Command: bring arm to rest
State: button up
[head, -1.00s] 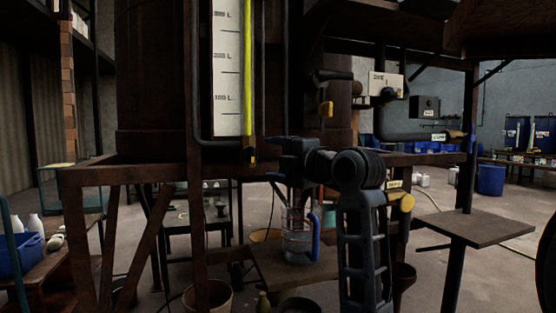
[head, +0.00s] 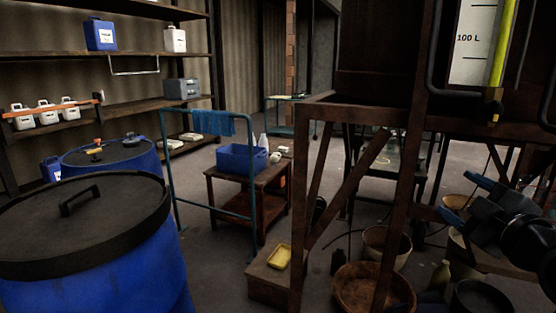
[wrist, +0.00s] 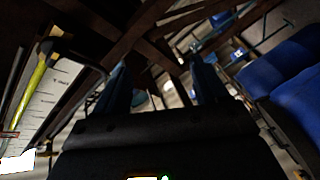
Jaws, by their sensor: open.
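My gripper (head: 466,198) is at the right edge of the head view, in front of the dark frame under the vat. Its blue-tipped jaws point left and stand apart, with nothing between them. Part of my arm is cut off by the picture's edge. In the wrist view my gripper (wrist: 162,92) shows two dark blue fingers spread apart, with only background between them. The gripper seems to touch nothing.
The rusty vat frame (head: 404,180) stands close beside my arm. A level scale (head: 473,40) with a yellow tube is above. Blue lidded drums (head: 95,265) fill the lower left. A cart with a blue bin (head: 242,159) stands mid-left. Bowls (head: 372,290) sit on the floor below.

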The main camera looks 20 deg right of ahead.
jog(key=s+a+f+m+y+p, duration=0.1)
jog(key=s+a+f+m, duration=0.1)
jog(key=s+a+f, duration=0.3)
jog(key=s+a+f+m+y+p, duration=0.1)
jog(key=a+f, duration=0.2)
jog(key=a, duration=0.4)
jog(key=s+a+f+m+y+p, duration=0.1)
jog(key=s+a+f+m, duration=0.1)
jog(key=s+a+f, duration=0.3)
jog(key=s+a+r+m+y+p, duration=0.1)
jog(key=s+a+y, duration=0.1)
jog(key=s+a, duration=0.3)
jog(key=s+a+r+m+g+y+p, duration=0.1)
jog(key=s+a, duration=0.5)
jog(key=s, duration=0.6)
jog(key=shift+s+r+y+p, duration=0.4)
jog(key=shift+r+y+p, duration=0.1)
jog(key=shift+p, duration=0.25)
